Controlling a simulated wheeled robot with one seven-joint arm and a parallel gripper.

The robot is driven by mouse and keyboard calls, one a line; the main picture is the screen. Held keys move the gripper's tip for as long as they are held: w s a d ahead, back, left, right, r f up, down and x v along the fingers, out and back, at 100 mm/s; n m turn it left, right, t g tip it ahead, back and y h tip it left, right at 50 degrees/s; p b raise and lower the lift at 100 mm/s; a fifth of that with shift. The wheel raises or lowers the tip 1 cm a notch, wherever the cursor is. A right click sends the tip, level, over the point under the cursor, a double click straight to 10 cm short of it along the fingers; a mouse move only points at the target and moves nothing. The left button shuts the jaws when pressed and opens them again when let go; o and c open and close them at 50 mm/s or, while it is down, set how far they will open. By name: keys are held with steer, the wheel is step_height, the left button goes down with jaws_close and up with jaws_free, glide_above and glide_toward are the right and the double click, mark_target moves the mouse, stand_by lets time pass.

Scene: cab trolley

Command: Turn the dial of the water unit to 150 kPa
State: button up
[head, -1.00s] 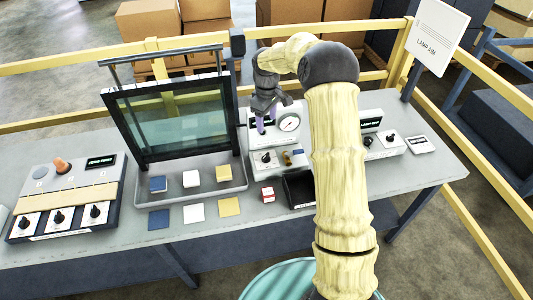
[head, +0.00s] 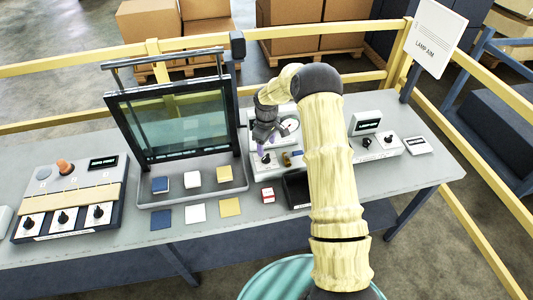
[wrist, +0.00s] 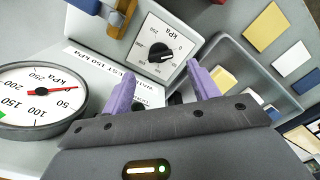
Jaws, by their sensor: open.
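The water unit's dial (wrist: 160,52) is a black knob on a white plate with a kPa scale; its exact setting is too small to read. In the head view the dial (head: 266,159) is at the unit's front, partly behind my gripper. My gripper (wrist: 160,70) is open, with its purple fingers apart just short of the dial, one toward each side. It is empty and appears not to touch the knob. A label (wrist: 90,60) reads "TEST 150 kPa".
A brass valve with a blue handle (wrist: 122,14) sits close beside the dial. The tray (head: 235,192) with coloured blocks and a framed glass panel (head: 180,122) stand left. Another dial unit (head: 376,146) stands right. A small red-and-white box (head: 268,194) lies in front.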

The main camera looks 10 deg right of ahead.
mark_target(266, 157)
step_height(266, 157, down, 6)
steer(key=shift+f+p, duration=0.15)
steer(key=shift+p, duration=0.5)
steer(key=shift+c, duration=0.2)
steer(key=c, duration=1)
